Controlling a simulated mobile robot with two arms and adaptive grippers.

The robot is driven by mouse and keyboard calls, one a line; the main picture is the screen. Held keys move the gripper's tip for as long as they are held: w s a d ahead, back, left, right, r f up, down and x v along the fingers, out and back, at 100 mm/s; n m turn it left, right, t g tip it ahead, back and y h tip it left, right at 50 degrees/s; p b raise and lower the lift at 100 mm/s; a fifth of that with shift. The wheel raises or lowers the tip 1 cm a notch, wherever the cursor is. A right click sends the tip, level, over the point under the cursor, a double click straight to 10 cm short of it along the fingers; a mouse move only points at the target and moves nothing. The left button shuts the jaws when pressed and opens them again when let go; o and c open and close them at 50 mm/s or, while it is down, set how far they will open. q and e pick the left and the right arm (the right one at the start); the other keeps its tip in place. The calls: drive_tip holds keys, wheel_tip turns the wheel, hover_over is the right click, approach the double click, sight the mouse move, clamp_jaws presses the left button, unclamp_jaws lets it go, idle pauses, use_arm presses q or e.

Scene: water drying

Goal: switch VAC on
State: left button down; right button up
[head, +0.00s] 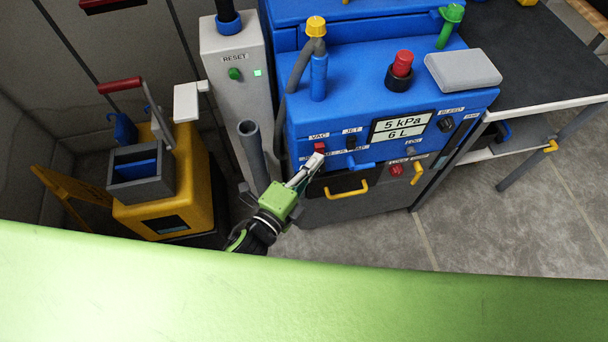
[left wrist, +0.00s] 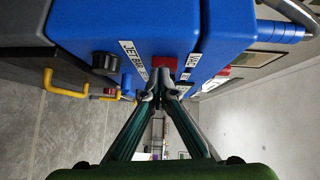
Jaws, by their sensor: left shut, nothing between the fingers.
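The blue machine (head: 300,128) has a control panel with a VAC label (head: 318,136) and a red switch (head: 320,147) just below it. My left gripper (head: 317,160) is shut and empty, with its tips at or just in front of the red switch. In the left wrist view the shut fingertips (left wrist: 158,92) point at the red switch (left wrist: 163,68), beside the white labels. I cannot tell whether they touch it. The fingers hide part of the panel below the switch. The display (head: 402,127) reads 5 kPa and 6 L. My right gripper is not in view.
A JET switch (head: 351,143) sits right of VAC, and a red knob (head: 396,170) and yellow handle (head: 346,189) are lower. A grey RESET post (head: 232,60) stands left of the machine, near a yellow mop bucket (head: 190,205). Floor at right (head: 500,220) is mostly clear.

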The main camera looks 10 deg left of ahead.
use_arm(q)
drive_tip(key=f+v, duration=0.1)
drive_tip(key=v, duration=1)
drive_tip(key=shift+s+r, duration=0.3)
drive_tip(key=shift+r, duration=0.1)
drive_tip(key=shift+a, duration=0.1)
drive_tip(key=s+a+f+n+g+y, duration=0.2)
drive_tip(key=a+f+n, duration=0.1)
drive_tip(key=f, duration=0.7)
drive_tip(key=s+a+f+n+g+y, duration=0.1)
drive_tip(key=s+a+f+n+g, duration=0.2)
drive_tip(key=f, duration=0.6)
drive_tip(key=s+a+f+n+g+y, duration=0.1)
drive_tip(key=s+a+f+n+y, duration=0.2)
drive_tip(key=f, duration=0.7)
drive_tip(key=s+a+f+n+g, duration=0.2)
drive_tip(key=s+f+n, duration=0.1)
drive_tip(key=s+f, duration=0.2)
drive_tip(key=s+a+f+n+g+y, duration=0.1)
drive_tip(key=s+a+f+n+g, duration=0.2)
drive_tip(key=s+f, duration=0.3)
drive_tip(key=s+a+f+n+g+p, duration=0.1)
drive_tip(key=s+a+f+n+g, duration=0.1)
drive_tip(key=s+f+n, duration=0.3)
drive_tip(key=s+g, duration=0.1)
drive_tip(key=s, duration=0.3)
drive_tip(key=shift+s+a+f+y, duration=0.15)
drive_tip(key=shift+a+f+y, duration=0.1)
drive_tip(key=shift+y, duration=0.15)
